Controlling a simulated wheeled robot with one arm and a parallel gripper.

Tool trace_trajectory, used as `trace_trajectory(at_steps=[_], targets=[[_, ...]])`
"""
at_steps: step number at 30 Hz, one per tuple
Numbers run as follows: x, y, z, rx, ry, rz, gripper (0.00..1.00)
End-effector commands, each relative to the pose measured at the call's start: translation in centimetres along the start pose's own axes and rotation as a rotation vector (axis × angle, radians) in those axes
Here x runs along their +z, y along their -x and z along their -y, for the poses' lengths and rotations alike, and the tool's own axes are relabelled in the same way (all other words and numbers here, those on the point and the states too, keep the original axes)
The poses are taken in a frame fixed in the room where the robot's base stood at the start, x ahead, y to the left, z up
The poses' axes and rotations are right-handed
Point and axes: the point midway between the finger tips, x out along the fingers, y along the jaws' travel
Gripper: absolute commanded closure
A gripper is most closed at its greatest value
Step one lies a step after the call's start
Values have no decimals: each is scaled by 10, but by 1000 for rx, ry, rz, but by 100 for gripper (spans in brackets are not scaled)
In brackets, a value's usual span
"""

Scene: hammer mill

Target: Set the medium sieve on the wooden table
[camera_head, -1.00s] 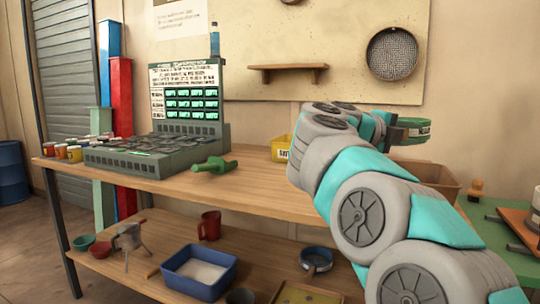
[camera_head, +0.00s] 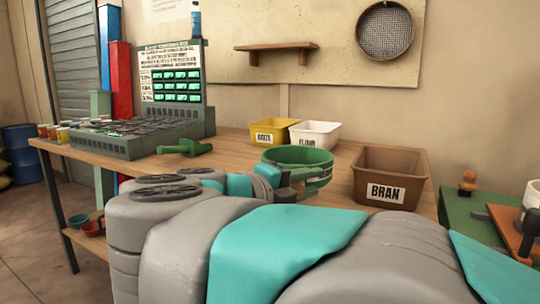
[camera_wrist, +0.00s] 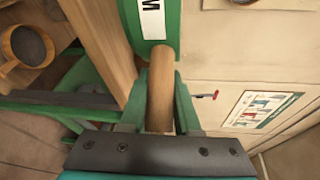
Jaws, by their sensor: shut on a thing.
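The medium sieve is a round green-rimmed sieve (camera_head: 312,160) in the head view, level and in front of the tubs. It appears over the right part of the wooden table (camera_head: 232,146); whether it touches the top I cannot tell. In the wrist view its green rim (camera_wrist: 160,24) bears a white label ending in "M". My gripper (camera_wrist: 160,95) is shut on its wooden handle (camera_wrist: 160,75). In the head view my gripper (camera_head: 284,184) is at the sieve's near left side, and my arm hides the table's front below it.
A yellow tub (camera_head: 271,131), a white tub (camera_head: 315,133) and a brown "BRAN" tub (camera_head: 390,178) stand behind and right of the sieve. A green hand-held item (camera_head: 185,148) and a grey console (camera_head: 180,85) occupy the left.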

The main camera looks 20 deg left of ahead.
Motion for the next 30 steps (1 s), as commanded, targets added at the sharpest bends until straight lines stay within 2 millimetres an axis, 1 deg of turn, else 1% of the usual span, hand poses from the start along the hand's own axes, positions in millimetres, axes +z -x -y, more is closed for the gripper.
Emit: trace_trajectory(at_steps=[2,5,15,21,25,30], targets=[[2,-2,0,-1,0,-1,100],[8,-13,-1,-1,1,-6,100],[56,-79,-5,-1,1,-6,100],[81,-112,-8,-1,1,-4,100],[90,-125,-8,-2,0,-5,100],[95,-130,-11,-1,2,-1,100]])
